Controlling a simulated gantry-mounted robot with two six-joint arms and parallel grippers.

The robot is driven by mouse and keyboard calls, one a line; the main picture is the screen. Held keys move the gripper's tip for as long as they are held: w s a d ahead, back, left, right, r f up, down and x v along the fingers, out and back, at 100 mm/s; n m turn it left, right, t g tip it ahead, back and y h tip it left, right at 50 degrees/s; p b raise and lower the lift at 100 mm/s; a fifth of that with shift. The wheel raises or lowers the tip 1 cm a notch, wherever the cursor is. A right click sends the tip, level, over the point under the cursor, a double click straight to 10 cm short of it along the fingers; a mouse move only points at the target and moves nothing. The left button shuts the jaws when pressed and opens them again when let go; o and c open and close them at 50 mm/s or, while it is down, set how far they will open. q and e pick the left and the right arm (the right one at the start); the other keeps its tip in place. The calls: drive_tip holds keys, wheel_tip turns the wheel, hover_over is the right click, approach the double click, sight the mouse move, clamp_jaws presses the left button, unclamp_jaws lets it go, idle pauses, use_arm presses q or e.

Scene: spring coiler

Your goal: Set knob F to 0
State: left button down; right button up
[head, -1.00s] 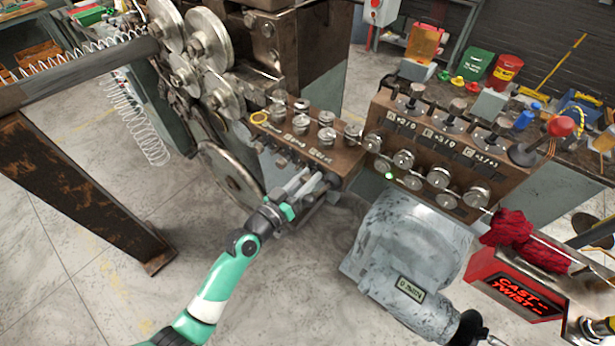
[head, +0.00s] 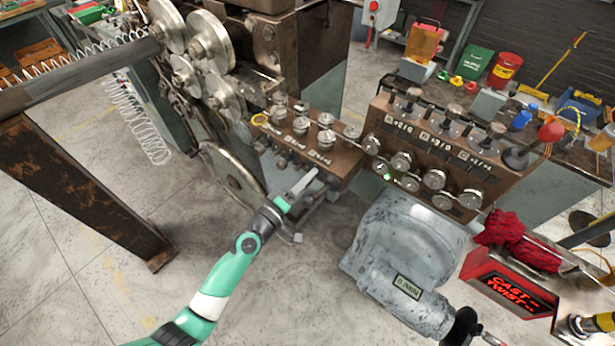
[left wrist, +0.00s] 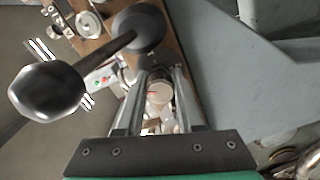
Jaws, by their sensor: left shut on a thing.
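My left gripper (head: 308,180) is at the front face of the left brown control box (head: 345,163), by its lower right end. In the left wrist view my left gripper (left wrist: 158,85) has its two fingers on either side of a small round pale knob (left wrist: 159,92) with a red mark, and is shut on it. Its letter cannot be read, so I cannot tell from the frames whether it is knob F. The fingers hide this knob in the head view. My right gripper is not in view.
A dark ball-ended lever (left wrist: 45,92) stands close to the left of the fingers. Several metal knobs (head: 326,138) sit on top of the box. A second box (head: 470,165) with counters and a grey motor (head: 405,260) stand to the right. The floor at front left is clear.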

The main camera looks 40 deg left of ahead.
use_arm(q)
drive_tip(key=n+p, duration=0.1)
drive_tip(key=n, duration=0.5)
idle(0.5)
drive_tip(key=c, duration=0.8)
unclamp_jaws()
drive_tip(key=s, duration=0.7)
drive_tip(key=s+d, duration=0.1)
drive_tip(key=s, duration=0.3)
drive_tip(key=shift+s+d, duration=0.1)
drive_tip(key=shift+s, duration=0.2)
